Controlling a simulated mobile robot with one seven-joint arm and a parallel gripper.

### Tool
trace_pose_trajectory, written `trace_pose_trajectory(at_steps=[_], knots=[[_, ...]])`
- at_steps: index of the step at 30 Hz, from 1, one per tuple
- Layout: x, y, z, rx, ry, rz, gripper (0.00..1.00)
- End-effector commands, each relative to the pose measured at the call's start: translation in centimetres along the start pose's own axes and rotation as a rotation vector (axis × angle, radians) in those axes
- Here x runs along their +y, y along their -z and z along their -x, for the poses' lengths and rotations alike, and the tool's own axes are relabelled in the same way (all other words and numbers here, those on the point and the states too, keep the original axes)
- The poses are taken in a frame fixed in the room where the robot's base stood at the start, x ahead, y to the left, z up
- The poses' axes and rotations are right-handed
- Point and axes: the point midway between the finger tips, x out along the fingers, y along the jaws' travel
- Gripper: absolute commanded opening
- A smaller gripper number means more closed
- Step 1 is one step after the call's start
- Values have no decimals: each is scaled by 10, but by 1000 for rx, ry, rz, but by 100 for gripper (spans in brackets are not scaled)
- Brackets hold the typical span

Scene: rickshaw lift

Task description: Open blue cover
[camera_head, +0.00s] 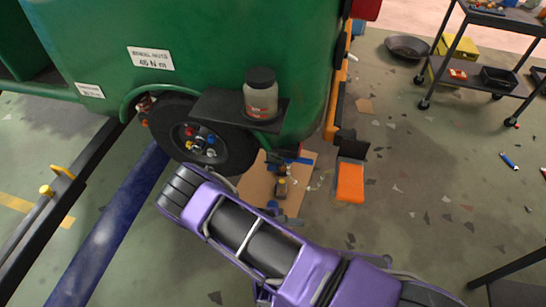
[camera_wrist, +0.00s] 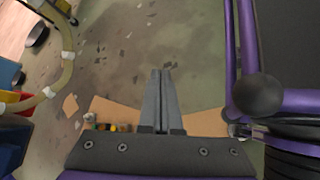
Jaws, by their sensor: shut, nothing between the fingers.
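My gripper (camera_wrist: 161,74) shows in the wrist view with its two grey fingers together and nothing between them. It points over bare floor, with a brown cardboard sheet (camera_wrist: 203,123) behind the finger bases. A blue part (camera_wrist: 9,76) is cut off at the left edge of the wrist view, apart from my fingers; I cannot tell whether it is the blue cover. In the head view my purple arm crosses the lower middle and my gripper cannot be made out. No clear blue cover shows there.
A green vehicle body (camera_head: 215,45) stands at the back with a dark wheel (camera_head: 232,152) and a jar (camera_head: 261,92) on a black ledge. A blue bar (camera_head: 110,228) runs along the left. A black cart (camera_head: 482,75) stands at the right. Floor between is mostly free.

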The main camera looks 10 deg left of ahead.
Motion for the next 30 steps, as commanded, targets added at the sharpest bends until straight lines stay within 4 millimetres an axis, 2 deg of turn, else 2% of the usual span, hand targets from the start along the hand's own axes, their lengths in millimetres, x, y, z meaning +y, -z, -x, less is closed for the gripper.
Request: trace_pose_trajectory(at_steps=[3, 6, 8, 11, 12, 16, 18, 21, 26, 30], knots=[[-19, 18, 24, 162, 174, -251, 0], [-21, 39, 48, 304, 290, -490, 0], [-13, 50, 65, 389, 342, -641, 0], [15, 63, 92, 528, 398, -908, 0], [29, 64, 102, 582, 409, -1017, 0], [84, 55, 128, 738, 399, -1352, 0], [110, 42, 137, 804, 372, -1502, 0], [139, 24, 145, 870, 326, -1662, 0], [159, 7, 148, 915, 281, -1779, 0], [166, 13, 140, 920, 275, -1790, 0]])
